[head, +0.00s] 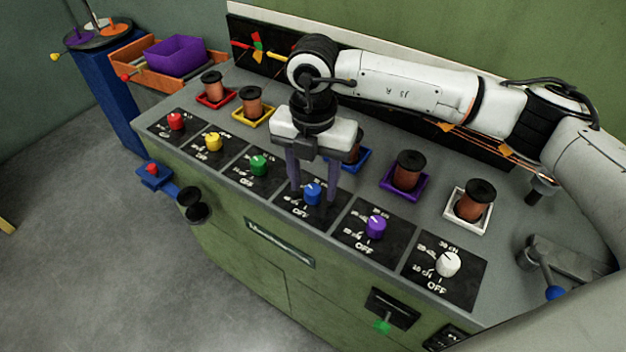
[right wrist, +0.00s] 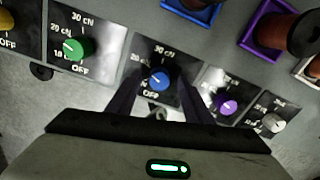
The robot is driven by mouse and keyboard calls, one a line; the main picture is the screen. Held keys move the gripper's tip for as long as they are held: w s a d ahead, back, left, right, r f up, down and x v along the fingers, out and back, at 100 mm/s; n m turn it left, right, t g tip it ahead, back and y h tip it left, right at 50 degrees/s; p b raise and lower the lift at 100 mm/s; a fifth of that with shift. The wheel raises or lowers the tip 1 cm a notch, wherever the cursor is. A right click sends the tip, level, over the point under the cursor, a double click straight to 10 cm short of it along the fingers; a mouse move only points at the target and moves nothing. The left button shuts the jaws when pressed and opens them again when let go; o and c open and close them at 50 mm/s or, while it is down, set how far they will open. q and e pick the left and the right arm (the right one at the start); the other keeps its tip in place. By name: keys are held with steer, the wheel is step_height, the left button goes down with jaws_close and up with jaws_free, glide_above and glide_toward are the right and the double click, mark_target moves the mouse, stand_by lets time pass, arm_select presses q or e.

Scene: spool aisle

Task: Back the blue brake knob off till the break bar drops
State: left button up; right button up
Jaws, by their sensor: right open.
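The blue brake knob (head: 312,194) sits on its black dial plate on the sloped front of the green-grey bench, between the green and purple knobs. It also shows in the right wrist view (right wrist: 159,81), with OFF printed below it; its exact setting is too small to read. My right gripper (head: 313,199) is open and points down, one finger on each side of the blue knob. I cannot tell whether the fingers touch it. A blue spool tray (head: 358,160) behind is partly hidden by the gripper. I cannot clearly pick out the break bar. My left gripper is out of view.
Green (head: 258,165) and purple (head: 376,226) knobs flank the blue one; red, yellow and white knobs stand farther out. Copper spools in coloured trays stand behind. A black panel with coloured flags (head: 257,45) runs along the back. A blue-ended lever (head: 556,293) is at right.

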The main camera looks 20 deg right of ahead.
steer(key=shift+f, duration=0.4)
steer(key=c, duration=1.1)
steer(key=shift+o, duration=0.2)
